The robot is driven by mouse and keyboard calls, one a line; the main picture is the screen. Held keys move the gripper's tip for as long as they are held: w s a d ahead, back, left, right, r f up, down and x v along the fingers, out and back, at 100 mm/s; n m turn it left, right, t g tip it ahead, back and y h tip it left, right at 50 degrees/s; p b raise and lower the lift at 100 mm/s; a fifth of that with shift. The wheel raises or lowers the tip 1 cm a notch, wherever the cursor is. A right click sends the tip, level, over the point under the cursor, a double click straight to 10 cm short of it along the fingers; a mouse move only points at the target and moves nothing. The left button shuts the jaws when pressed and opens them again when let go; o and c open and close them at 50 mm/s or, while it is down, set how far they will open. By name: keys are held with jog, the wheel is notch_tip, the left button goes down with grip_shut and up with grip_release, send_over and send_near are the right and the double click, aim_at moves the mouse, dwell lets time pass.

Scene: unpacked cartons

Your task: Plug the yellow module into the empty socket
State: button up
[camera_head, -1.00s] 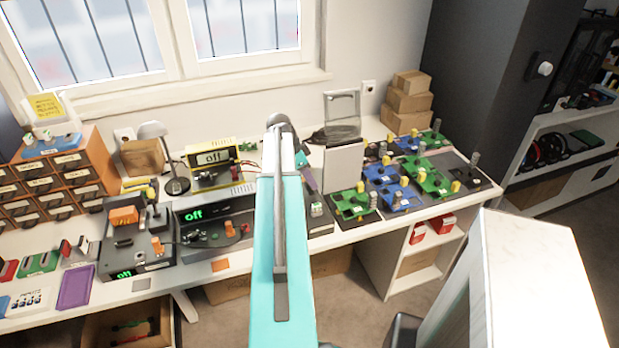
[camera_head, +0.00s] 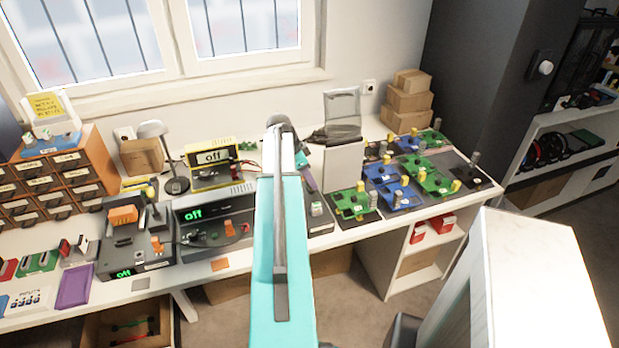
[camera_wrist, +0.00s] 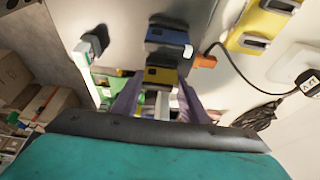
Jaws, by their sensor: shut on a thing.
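In the wrist view my gripper (camera_wrist: 160,92) has two purple fingers closed around a block with a yellow face and a dark top, the yellow module (camera_wrist: 161,75). A blue block (camera_wrist: 168,38) with a dark slot lies just beyond it. A white piece shows between the fingers below the module. I cannot tell which part is the empty socket, or whether the module touches anything. In the head view my turquoise arm covers the module and most of the gripper; only a purple part shows to its right.
An orange plug (camera_wrist: 204,62) with a black cable and a yellow device (camera_wrist: 262,26) lie to the right in the wrist view. In the head view a white box (camera_head: 343,167) and green and blue boards (camera_head: 436,182) stand right of my arm, instruments (camera_head: 212,215) left.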

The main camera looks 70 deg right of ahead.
jog(key=o, duration=1.4)
jog(key=shift+r, duration=0.1)
jog(key=shift+b+v, duration=1.35)
jog(key=shift+v, duration=5.45)
jog(key=shift+w, duration=0.1)
